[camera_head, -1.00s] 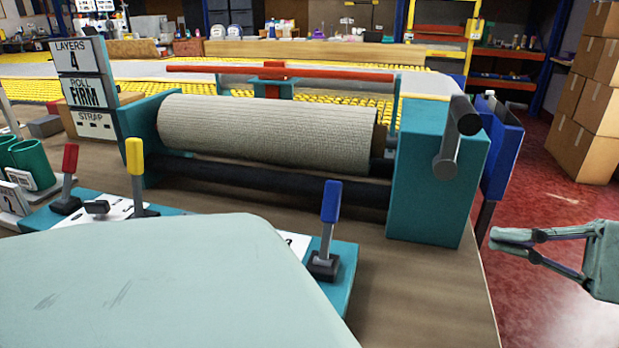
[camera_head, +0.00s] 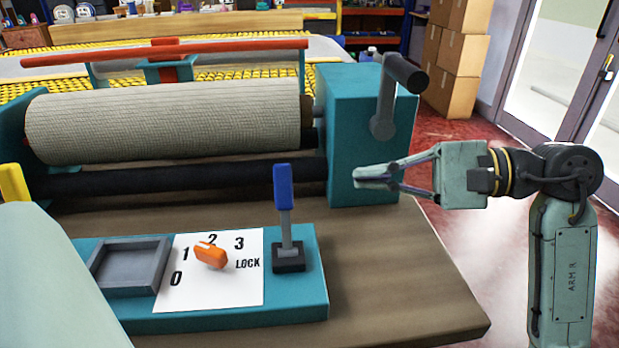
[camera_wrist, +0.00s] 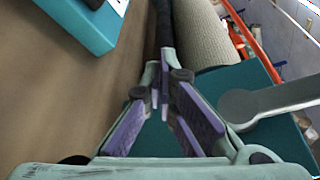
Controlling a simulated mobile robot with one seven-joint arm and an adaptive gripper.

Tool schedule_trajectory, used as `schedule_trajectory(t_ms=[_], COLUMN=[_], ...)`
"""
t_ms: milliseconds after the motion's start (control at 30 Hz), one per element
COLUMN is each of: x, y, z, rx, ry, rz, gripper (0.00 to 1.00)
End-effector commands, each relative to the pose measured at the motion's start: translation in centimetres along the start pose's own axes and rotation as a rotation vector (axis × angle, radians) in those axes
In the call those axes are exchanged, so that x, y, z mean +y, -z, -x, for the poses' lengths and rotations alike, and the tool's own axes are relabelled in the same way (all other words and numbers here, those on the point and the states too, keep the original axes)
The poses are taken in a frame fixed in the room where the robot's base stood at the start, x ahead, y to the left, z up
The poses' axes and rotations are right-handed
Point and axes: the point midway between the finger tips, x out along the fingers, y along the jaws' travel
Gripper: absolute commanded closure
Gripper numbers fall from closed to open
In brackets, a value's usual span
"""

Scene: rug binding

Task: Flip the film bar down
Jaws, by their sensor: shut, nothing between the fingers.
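A long red bar (camera_head: 240,45), which looks like the film bar, lies raised and roughly level behind the beige roll (camera_head: 165,122) in the head view. A red block and a teal bracket (camera_head: 172,72) sit at its middle. In the wrist view an orange-red bar (camera_wrist: 264,75) runs past the roll at the upper right. My gripper (camera_head: 357,178) is shut and empty, pointing left in front of the teal crank housing (camera_head: 345,100). In the wrist view its fingertips (camera_wrist: 163,88) are together, with nothing between them. It is well apart from the red bar.
A grey crank (camera_head: 392,90) sticks out from the housing near my gripper. In front stands a teal panel (camera_head: 300,310) with an orange dial knob (camera_head: 210,256) and an upright blue-handled lever (camera_head: 283,190). A dark roller (camera_head: 190,177) runs below the roll. The wooden tabletop (camera_head: 400,260) is clear at right.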

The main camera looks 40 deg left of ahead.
Motion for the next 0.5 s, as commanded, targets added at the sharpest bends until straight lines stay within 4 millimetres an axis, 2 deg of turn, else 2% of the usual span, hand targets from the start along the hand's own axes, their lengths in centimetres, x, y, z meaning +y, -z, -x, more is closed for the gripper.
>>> schedule_trajectory(t_ms=[167,500], x=[0.0,-0.1], y=[-0.1,-0.2], z=[-1.7,-8.8], rx=[-0.003,-0.004], ry=[-0.003,-0.003], rz=[-0.001,0.0], gripper=[1.0,1.0])
